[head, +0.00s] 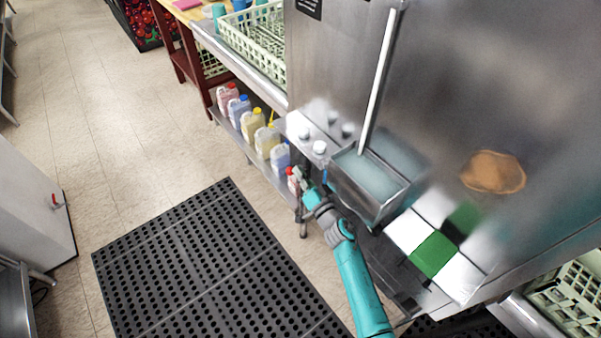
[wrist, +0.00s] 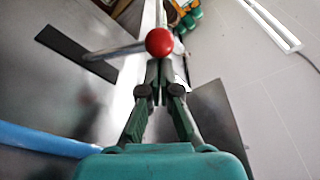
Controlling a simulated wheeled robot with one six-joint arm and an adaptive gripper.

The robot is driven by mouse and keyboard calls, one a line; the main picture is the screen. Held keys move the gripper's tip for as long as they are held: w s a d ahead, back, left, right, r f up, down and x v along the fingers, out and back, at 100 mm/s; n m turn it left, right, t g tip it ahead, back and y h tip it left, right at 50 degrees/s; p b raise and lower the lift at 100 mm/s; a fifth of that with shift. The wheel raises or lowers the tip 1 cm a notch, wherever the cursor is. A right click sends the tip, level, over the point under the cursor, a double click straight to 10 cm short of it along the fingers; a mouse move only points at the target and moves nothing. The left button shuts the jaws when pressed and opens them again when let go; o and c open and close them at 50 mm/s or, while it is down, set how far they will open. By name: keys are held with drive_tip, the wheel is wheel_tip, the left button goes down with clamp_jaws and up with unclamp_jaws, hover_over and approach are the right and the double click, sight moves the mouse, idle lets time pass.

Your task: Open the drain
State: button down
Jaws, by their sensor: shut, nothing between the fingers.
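In the wrist view, a red ball knob (wrist: 159,42) sits on the end of a metal rod (wrist: 118,50) that reaches off to the left. My gripper (wrist: 160,70) is shut and empty, with its fingertips just below the knob in the picture. I cannot tell whether they touch it. In the head view, my gripper (head: 303,184) is low at the front of the steel dish machine (head: 340,55), beside the lower shelf. A small red spot (head: 292,180) shows next to it. The drain opening itself is not seen.
Several coloured jugs (head: 256,130) stand on the low shelf left of my gripper. A steel box (head: 372,180) juts out above it. A black perforated mat (head: 200,260) covers the floor in front. The tiled floor (head: 90,110) at left is clear.

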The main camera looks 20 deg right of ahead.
drive_tip(key=shift+a+f+n, duration=0.2)
drive_tip(key=shift+f+n, duration=0.1)
drive_tip(key=shift+n, duration=0.1)
wheel_tip(320, 180, down, 7)
drive_tip(key=a+n+y, duration=0.1)
drive_tip(key=n+y, duration=0.1)
drive_tip(key=n, duration=0.9)
drive_tip(key=shift+s+a+f+y, duration=0.15)
drive_tip(key=shift+s+f+y, duration=0.1)
drive_tip(key=shift+y, duration=0.15)
drive_tip(key=shift+f, duration=0.1)
drive_tip(key=shift+s, duration=0.1)
drive_tip(key=v, duration=1.1)
drive_tip(key=shift+s+d, duration=0.25)
drive_tip(key=shift+s, duration=0.15)
